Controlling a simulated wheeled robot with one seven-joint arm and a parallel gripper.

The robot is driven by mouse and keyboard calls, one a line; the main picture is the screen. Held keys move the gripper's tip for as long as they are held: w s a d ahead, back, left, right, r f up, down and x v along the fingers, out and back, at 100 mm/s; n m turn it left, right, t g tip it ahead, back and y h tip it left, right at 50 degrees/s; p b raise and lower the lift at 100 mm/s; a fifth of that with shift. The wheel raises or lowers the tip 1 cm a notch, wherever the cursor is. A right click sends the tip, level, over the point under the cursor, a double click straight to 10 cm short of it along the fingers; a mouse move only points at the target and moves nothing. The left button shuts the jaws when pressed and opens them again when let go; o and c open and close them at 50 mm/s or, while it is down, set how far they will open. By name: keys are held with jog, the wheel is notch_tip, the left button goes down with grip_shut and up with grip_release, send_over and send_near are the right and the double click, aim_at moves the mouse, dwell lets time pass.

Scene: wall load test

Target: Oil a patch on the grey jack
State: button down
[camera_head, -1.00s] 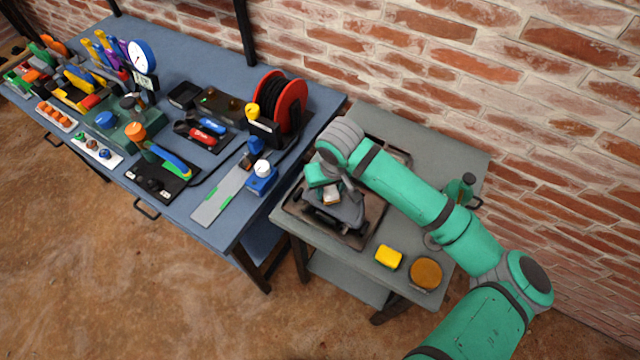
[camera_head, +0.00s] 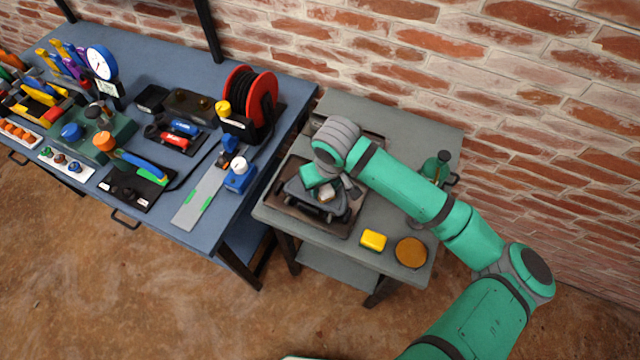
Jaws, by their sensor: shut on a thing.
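The grey jack (camera_head: 299,190) sits on a dark tray (camera_head: 276,197) on the small grey side table. My gripper (camera_head: 325,187) points down over the jack and hides part of it. It is shut on a small pale block (camera_head: 326,194), which is partly covered by the fingers. The block is over the jack's top; I cannot tell whether it touches. A green can (camera_head: 436,167), perhaps an oil can, stands at the table's right side. The oiled or dry state of the jack's surface is too small to tell.
A yellow sponge-like block (camera_head: 373,240) and a round orange-brown disc (camera_head: 410,252) lie near the side table's front edge. A blue workbench (camera_head: 225,215) with tools and a red cable reel (camera_head: 250,97) stands at left. A brick wall (camera_head: 480,60) is behind. My arm spans the table's right side.

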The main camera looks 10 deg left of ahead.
aim_at(338, 199)
jog(key=shift+s+d, duration=0.25)
jog(key=shift+d, duration=0.45)
jog(key=shift+s+d, duration=0.2)
jog(key=shift+d, duration=0.5)
jog(key=shift+s+d+f, duration=0.1)
jog(key=shift+s+d, duration=0.25)
jog(key=shift+d, duration=0.3)
jog(key=shift+a+r, duration=0.15)
jog(key=shift+r, duration=2)
jog(key=shift+w+r, duration=0.2)
jog(key=shift+r, duration=0.75)
jog(key=shift+a, duration=0.15)
